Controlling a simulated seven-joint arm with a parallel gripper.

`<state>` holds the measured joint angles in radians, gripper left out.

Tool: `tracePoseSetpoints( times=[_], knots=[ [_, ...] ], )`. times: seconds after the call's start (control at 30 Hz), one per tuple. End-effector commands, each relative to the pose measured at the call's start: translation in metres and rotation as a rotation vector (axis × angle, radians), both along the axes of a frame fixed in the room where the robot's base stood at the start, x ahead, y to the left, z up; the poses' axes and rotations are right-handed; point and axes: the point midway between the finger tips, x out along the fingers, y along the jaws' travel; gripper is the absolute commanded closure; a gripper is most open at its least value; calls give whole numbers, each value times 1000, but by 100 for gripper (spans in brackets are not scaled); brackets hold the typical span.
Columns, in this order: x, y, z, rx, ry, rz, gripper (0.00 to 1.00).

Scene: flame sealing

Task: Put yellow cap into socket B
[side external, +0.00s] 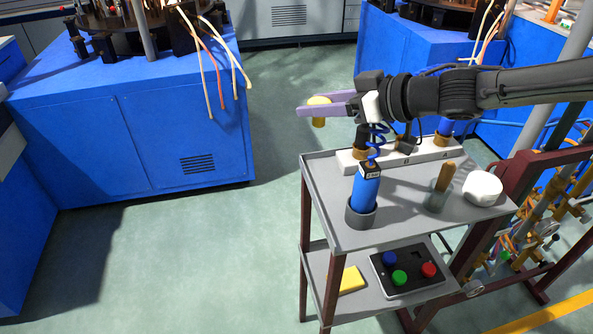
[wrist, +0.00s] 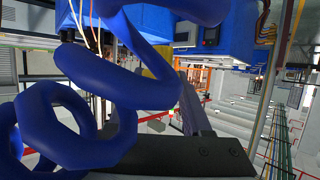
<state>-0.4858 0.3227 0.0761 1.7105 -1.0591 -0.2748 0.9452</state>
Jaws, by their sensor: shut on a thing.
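My gripper (side external: 316,107) has pale purple fingers and is shut on the yellow cap (side external: 319,120). It holds the cap level in the air, past the cart's left edge and above the floor. In the wrist view a bit of the yellow cap (wrist: 157,62) shows behind a blue coiled cord. A white strip (side external: 433,150) with a row of sockets lies along the back of the cart's top, to the right of the cap. Brown and dark parts stand on it, partly hidden by my arm. The letters on the strip are too small to read.
A blue bottle-like tool (side external: 366,187) stands in a grey cup (side external: 361,217) on the cart; a blue coiled cord rises from it. A brown-handled tool (side external: 446,177) and a white rounded object (side external: 483,188) stand to its right. The lower shelf holds a button box (side external: 412,287) and a yellow block (side external: 351,280).

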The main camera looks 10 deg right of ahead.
Motion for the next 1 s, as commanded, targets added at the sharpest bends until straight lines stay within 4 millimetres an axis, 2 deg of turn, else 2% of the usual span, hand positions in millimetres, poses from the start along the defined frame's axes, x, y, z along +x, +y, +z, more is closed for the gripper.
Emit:
tracePoseSetpoints(
  times=[0.03, 0.1, 0.2, 0.4, 0.6, 0.7, 0.8, 1.0],
  knots=[
    [14, -20, 3, 3, -2, -56, 100],
    [29, -47, 2, 6, -1, -129, 100],
    [46, -84, -5, 12, 2, -220, 100],
    [66, -151, -26, 11, 7, -371, 100],
    [75, -208, -46, 5, 8, -496, 100],
    [77, -227, -53, 3, 7, -538, 100],
    [77, -237, -57, 1, 7, -563, 100],
    [78, -241, -65, 0, 7, -571, 100]
  ],
)
